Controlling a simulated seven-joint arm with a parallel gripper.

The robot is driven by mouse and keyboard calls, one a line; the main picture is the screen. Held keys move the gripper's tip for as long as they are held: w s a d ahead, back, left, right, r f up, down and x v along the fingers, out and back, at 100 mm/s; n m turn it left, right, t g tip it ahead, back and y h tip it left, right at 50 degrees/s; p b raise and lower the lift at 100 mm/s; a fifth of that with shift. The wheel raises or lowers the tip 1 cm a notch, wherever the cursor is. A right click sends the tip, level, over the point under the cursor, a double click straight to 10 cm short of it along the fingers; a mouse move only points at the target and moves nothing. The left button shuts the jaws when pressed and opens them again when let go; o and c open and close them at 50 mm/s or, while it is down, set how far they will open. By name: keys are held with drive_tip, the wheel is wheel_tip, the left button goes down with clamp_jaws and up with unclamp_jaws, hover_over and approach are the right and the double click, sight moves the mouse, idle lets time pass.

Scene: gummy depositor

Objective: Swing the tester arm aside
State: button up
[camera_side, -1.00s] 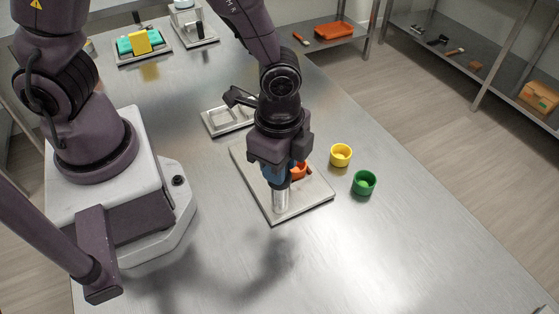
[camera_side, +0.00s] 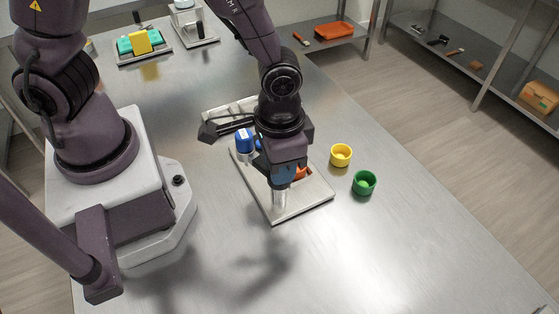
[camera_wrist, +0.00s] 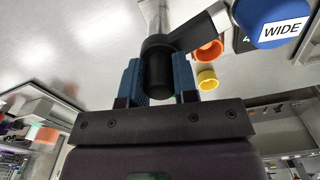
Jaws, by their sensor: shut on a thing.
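The tester stands on a pale base plate (camera_side: 311,201) in the side view, with a silver post (camera_side: 279,200) near the plate's front. In the wrist view, a grey arm (camera_wrist: 198,30) runs from a black knob (camera_wrist: 158,75) towards a blue cap marked "WIDE" (camera_wrist: 272,14). A blue cap (camera_side: 244,139) shows at the plate's back left in the side view. My gripper (camera_side: 281,182) is above the post. Its blue fingers are shut on the black knob in the wrist view (camera_wrist: 158,85). My gripper hides much of the tester in the side view.
A yellow cup (camera_side: 341,155) and a green cup (camera_side: 364,183) stand to the right. A pale tray (camera_side: 232,107) lies behind. The table's front is clear.

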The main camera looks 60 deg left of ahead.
sight(268, 173)
drive_tip(key=shift+w+n, duration=0.1)
drive_tip(key=shift+n, duration=0.6)
drive_tip(key=o, duration=0.9)
drive_tip(key=shift+r, duration=0.15)
wheel_tip(268, 173, up, 13)
drive_tip(key=shift+f, duration=0.15)
drive_tip(key=shift+m, duration=0.3)
drive_tip(key=s+a+r+t, duration=0.2)
drive_tip(key=a+r, duration=0.1)
drive_tip(key=a, duration=0.1)
drive_tip(key=s+a+r+t, duration=0.1)
drive_tip(key=s+a+r, duration=0.1)
drive_tip(key=a+r, duration=0.1)
drive_tip(key=s+a+r+n+t, duration=0.1)
drive_tip(key=s+a+r+t, duration=0.1)
drive_tip(key=a+r, duration=0.2)
drive_tip(key=shift+a+r+t, duration=0.1)
drive_tip(key=shift+a+t, duration=0.2)
drive_tip(key=shift+a, duration=0.7)
